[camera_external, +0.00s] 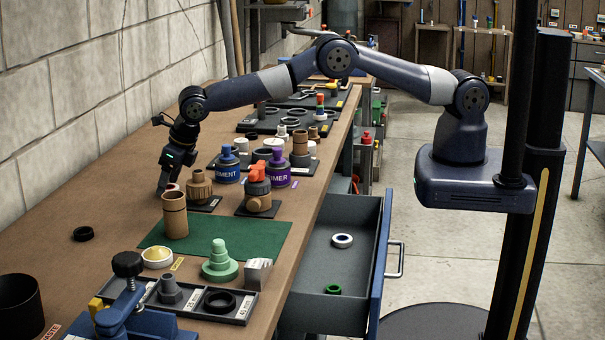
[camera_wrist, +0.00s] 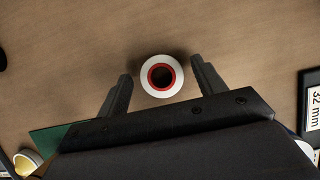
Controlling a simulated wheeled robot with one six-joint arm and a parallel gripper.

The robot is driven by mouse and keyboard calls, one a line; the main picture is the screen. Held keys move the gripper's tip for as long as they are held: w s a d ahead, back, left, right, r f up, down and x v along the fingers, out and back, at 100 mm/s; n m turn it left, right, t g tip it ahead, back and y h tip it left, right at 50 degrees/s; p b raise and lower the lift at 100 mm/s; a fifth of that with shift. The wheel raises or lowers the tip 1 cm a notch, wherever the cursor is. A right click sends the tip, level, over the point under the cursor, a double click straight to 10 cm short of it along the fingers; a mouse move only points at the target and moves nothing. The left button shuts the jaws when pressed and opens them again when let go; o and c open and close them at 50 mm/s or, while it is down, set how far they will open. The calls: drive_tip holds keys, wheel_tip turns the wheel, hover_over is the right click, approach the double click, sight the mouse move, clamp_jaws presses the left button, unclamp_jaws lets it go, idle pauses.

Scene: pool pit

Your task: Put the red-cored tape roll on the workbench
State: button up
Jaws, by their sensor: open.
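The red-cored tape roll (camera_wrist: 147,87) is white with a red inner ring. In the wrist view it appears to lie flat on the brown workbench (camera_wrist: 60,60), between the spread fingers of my gripper (camera_wrist: 161,68). The gripper is open, with a gap visible on each side of the roll. In the external view my gripper (camera_external: 165,183) points down near the bench top (camera_external: 115,210) by the wall. The roll is mostly hidden there behind the fingers; only a small part (camera_external: 173,187) shows.
A brown fitting (camera_external: 199,188) stands close to the right of my gripper, and a tan cylinder (camera_external: 175,215) in front. Blue (camera_external: 228,168) and purple (camera_external: 279,170) cans stand farther right. An open drawer (camera_external: 335,265) holds two rings. The bench left of my gripper is mostly clear.

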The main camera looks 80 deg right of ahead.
drive_tip(key=b+v, duration=0.2)
drive_tip(key=v, duration=1)
drive_tip(key=shift+o, duration=0.4)
